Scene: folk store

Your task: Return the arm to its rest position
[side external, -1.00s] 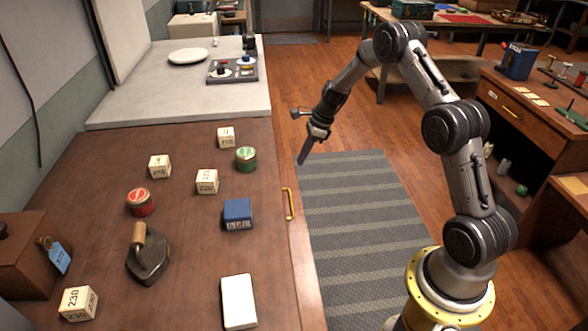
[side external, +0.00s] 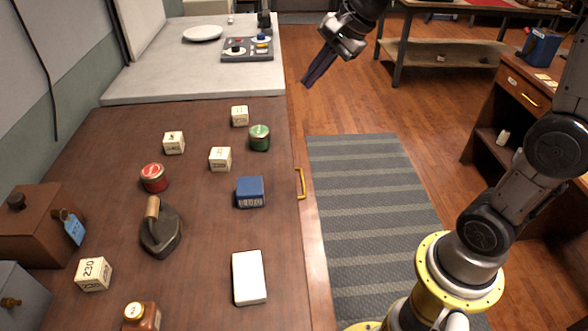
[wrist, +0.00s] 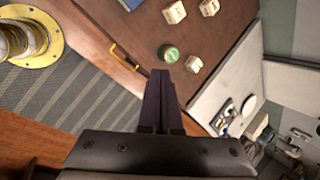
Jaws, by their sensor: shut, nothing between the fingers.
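My gripper (side external: 318,68) is raised over the floor to the right of the wooden counter, near its far end, in the side external view. Its dark fingers point down and to the left, shut together and empty. In the wrist view the shut fingers (wrist: 161,85) show in the middle, with the counter edge beyond them. The gripper touches nothing. Part of my arm is cut off by the top and right edges of the side external view.
The counter (side external: 200,285) holds white number blocks (side external: 93,274), a red tin (side external: 153,178), a green tin (side external: 259,138), a blue box (side external: 250,192), an iron (side external: 160,232) and a white box (side external: 249,277). A yellow handle (side external: 300,183) juts from its edge. A striped mat (side external: 370,215) lies clear on the floor.

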